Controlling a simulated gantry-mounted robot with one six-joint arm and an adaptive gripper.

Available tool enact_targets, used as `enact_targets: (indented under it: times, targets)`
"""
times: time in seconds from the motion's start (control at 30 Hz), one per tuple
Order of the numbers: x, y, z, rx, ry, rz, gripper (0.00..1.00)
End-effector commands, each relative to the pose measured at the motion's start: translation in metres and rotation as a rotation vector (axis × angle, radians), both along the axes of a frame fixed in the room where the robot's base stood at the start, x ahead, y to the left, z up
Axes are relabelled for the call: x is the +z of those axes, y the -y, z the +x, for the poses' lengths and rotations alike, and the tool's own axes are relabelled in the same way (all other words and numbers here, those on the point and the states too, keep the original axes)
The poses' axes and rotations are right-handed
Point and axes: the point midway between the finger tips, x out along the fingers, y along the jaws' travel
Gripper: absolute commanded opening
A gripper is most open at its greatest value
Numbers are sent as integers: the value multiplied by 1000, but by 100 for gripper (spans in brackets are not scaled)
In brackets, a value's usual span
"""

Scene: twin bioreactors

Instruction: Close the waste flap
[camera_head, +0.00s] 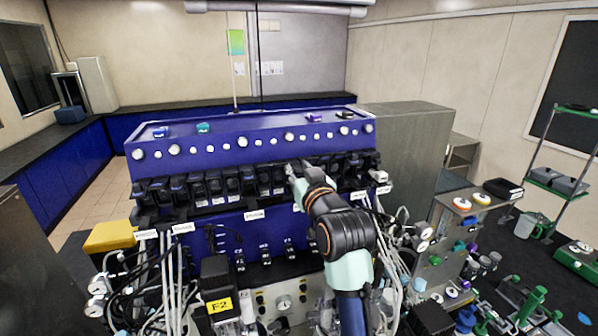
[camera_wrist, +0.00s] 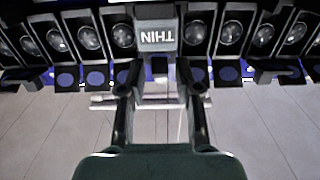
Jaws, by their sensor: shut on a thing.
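A row of dark flap-like units runs along the blue bioreactor housing (camera_head: 250,152) in the head view. In the wrist view, a grey block with upside-down lettering (camera_wrist: 158,37) sits in the middle of this row. My gripper (camera_wrist: 160,75) has its two fingers on either side of the lower part of this labelled unit and is shut on it. In the head view my gripper (camera_head: 293,170) reaches the right-centre of the row, and the arm partly hides the contact. I cannot read which flap is marked waste.
Neighbouring dark units with round lenses (camera_wrist: 89,37) stand close on both sides of the fingers. Below the row are cables and tubing (camera_head: 172,280), a yellow box (camera_head: 110,237) at left and a bench of fittings (camera_head: 465,225) at right.

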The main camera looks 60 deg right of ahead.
Motion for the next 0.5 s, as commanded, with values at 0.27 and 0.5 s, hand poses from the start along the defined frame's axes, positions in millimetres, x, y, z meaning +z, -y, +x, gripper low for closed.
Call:
enact_targets:
  times: [0.27,0.5]
  targets:
    - [-16,0,0,0,123,-126,0]
    - [-9,0,0,0,174,-178,0]
